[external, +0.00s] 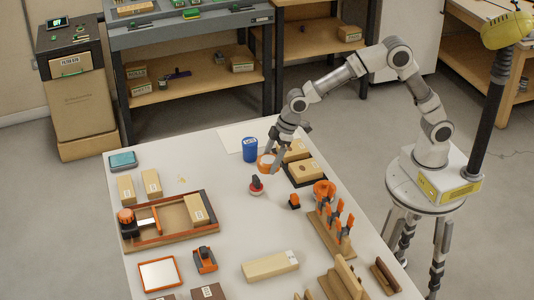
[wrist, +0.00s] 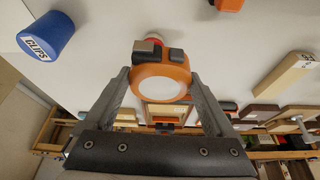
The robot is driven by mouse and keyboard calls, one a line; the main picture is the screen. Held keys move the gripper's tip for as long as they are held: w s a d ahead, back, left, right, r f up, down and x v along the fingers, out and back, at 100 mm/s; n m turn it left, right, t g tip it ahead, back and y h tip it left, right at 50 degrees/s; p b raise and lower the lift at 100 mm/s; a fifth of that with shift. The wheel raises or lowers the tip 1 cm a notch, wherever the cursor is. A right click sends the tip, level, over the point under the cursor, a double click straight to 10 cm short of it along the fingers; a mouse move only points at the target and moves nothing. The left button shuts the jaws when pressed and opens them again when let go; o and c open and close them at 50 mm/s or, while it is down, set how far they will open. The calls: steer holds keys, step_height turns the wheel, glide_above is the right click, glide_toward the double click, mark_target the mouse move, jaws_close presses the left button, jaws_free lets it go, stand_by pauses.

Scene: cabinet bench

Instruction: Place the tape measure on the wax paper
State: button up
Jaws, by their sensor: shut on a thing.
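The tape measure is a round orange case with a pale face. It shows between my fingers in the wrist view (wrist: 160,73) and above the table in the external view (external: 265,161). My gripper (external: 274,161) is shut on it, with one finger on each side in the wrist view. The wax paper (external: 232,134) is a pale sheet lying flat at the table's far edge, behind my gripper and partly hidden by the blue cup and my arm. I cannot make out the sheet in the wrist view.
A blue cup marked CLIPS (external: 250,149) stands close left of my gripper and also shows in the wrist view (wrist: 45,36). A red-and-dark item (external: 257,184) is just in front.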

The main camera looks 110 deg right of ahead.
steer(key=s+d+m, duration=0.1)
steer(key=s+d, duration=0.6)
steer(key=d, duration=0.5)
steer(key=s+d+m+h, duration=0.1)
steer(key=s+d, duration=0.6)
steer(key=d, duration=0.5)
steer(key=s+d+m, duration=0.2)
steer(key=s+d, duration=0.5)
steer(key=d, duration=0.5)
glide_above(261, 133)
steer(key=s, duration=0.1)
steer(key=f, duration=0.6)
steer(key=shift+s+a+f+b, duration=0.2)
steer(key=shift+a+f+b, duration=0.1)
steer(key=shift+f, duration=0.1)
steer(key=shift+f+b, duration=0.35)
steer(key=shift+f, duration=1.55)
steer(key=shift+f, duration=0.2)
steer(key=o, duration=1.3)
